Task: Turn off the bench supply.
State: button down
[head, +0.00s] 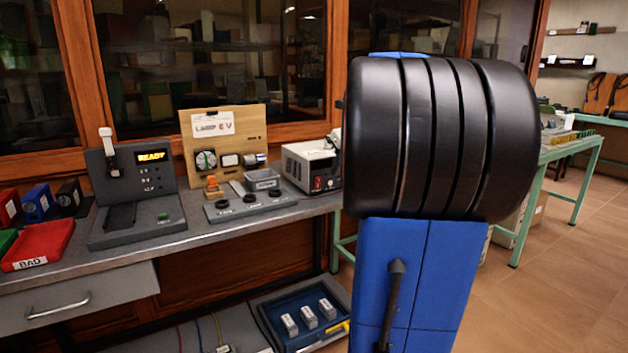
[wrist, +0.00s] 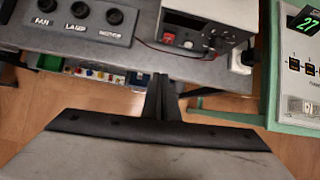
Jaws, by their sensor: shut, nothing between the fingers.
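The bench supply (head: 312,166) is a pale grey box with a black front, standing on the bench at the right end. A red switch (head: 318,182) shows on its front. In the wrist view the supply (wrist: 205,22) is at the top, with the red switch (wrist: 168,38) at the lower left of its front and knobs to the right. My gripper (wrist: 160,78) is shut and empty. Its fingertips appear just below the switch in the picture, near the bench's front edge and apart from the supply. The head view does not show my gripper; my arm blocks part of the scene.
A panel labelled FAN and LAMP (wrist: 76,18) with black knobs sits left of the supply. A white plug or adapter (wrist: 241,60) is at its right. A green bench (wrist: 262,90) with a "27" display unit stands further right. A blue tray (head: 276,322) lies below the bench.

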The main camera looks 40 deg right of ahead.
aim_at(318, 184)
jog(key=shift+d+r+m, duration=0.1)
jog(key=shift+d+m, duration=0.3)
jog(key=shift+d, duration=0.1)
jog(key=w+f, duration=0.2)
jog(key=w+d+f, duration=0.1)
jog(key=w+f, duration=0.4)
jog(key=w, duration=0.1)
jog(key=shift+w+d+f, duration=0.1)
jog(key=shift+d+f, duration=0.1)
jog(key=shift+d, duration=0.2)
jog(key=shift+w+d+r, duration=0.15)
jog(key=shift+w+r, duration=0.1)
jog(key=shift+w, duration=0.3)
jog(key=shift+w+r, duration=0.25)
jog(key=shift+w, duration=0.1)
jog(key=shift+s, duration=0.1)
